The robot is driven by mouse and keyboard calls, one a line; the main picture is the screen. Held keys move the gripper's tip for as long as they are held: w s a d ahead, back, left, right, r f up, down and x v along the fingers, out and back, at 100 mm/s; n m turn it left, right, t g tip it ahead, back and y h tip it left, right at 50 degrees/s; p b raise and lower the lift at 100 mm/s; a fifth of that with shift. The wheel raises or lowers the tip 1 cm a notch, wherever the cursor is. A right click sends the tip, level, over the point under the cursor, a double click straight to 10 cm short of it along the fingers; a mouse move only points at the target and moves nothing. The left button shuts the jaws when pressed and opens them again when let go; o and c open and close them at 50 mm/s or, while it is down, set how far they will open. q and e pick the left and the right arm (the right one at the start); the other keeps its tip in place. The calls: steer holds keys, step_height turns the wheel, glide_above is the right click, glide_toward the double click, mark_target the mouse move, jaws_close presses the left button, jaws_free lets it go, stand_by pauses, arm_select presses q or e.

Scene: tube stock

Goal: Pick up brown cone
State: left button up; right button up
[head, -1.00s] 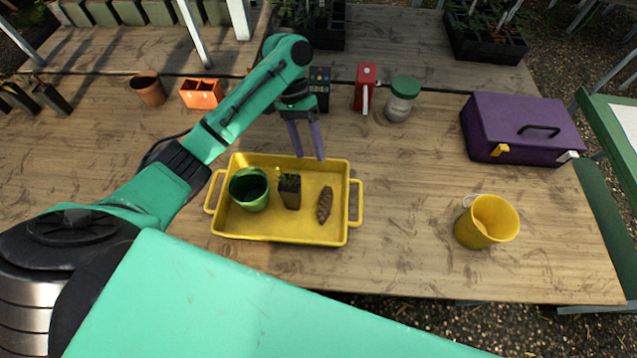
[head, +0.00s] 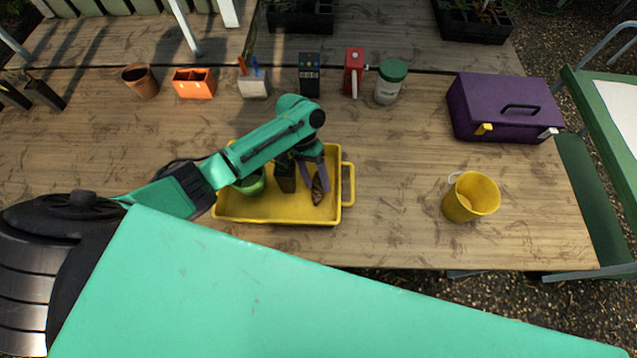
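The brown cone (head: 317,193) lies in the right part of the yellow tray (head: 347,186) on the wooden table. My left gripper (head: 319,187) is over the right part of the tray, pointing down. Its two purple fingers are apart, with the cone showing between and just beside their tips. Whether the fingers touch the cone is too small to tell. My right gripper is out of the picture.
A dark seedling pot (head: 286,184) and a green pot (head: 250,184), partly hidden by my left arm, share the tray. A yellow bucket (head: 471,198) and purple toolbox (head: 508,108) stand to the right. The table between tray and bucket is clear.

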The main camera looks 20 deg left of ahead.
arm_select(q)
steer(key=shift+s+f, duration=0.1)
steer(key=shift+f, duration=0.05)
jaws_close()
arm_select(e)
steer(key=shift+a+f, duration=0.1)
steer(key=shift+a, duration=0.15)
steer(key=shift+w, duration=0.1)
